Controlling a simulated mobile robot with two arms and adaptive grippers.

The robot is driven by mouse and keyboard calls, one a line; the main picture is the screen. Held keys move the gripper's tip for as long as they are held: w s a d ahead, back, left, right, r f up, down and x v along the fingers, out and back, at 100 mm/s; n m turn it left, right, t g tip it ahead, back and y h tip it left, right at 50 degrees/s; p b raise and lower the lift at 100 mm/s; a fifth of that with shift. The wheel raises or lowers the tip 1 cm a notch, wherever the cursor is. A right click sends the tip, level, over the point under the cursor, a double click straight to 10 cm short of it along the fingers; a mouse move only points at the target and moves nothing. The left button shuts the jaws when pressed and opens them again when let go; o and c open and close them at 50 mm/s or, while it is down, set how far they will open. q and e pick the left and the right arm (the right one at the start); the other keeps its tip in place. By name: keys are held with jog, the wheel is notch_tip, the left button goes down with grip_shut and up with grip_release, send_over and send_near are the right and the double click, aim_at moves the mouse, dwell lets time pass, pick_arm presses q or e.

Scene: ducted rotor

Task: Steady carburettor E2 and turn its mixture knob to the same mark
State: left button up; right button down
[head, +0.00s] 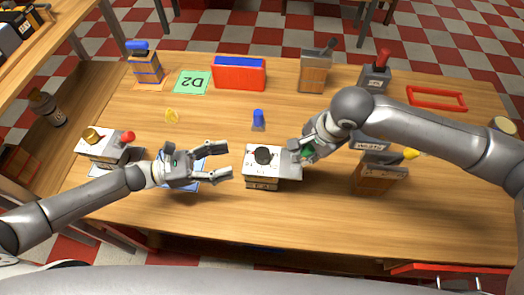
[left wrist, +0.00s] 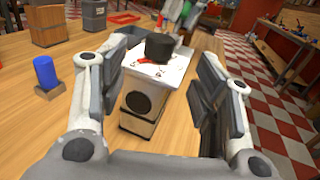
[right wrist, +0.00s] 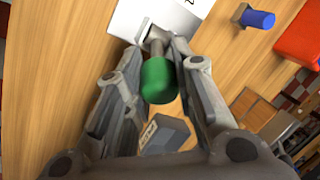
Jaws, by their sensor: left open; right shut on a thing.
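A boxy unit, apparently the carburettor, has a white top plate (head: 254,171) and a round black knob (head: 263,155). In the left wrist view its front (left wrist: 140,103) has a dark round opening, and a red mark (left wrist: 139,62) shows beside the knob (left wrist: 160,47). I cannot read its label. A green handle (right wrist: 159,80) on a metal stem sticks out from its right side. My right gripper (head: 305,153) is shut on that handle. My left gripper (head: 225,162) is open and empty, left of the unit, fingers pointing at it, apart from the knob.
A second white-topped unit (head: 100,148) with yellow and red knobs stands at the left. A small blue peg (head: 258,117) stands behind the carburettor. A wooden block (head: 372,180) with a yellow knob stands to the right. The table's front middle (head: 290,220) is clear.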

aim_at(262, 153)
pick_arm(q)
jog(key=x, duration=1)
jog(key=shift+w+d, duration=0.1)
jog(key=shift+d, duration=0.25)
jog(key=c, duration=1.1)
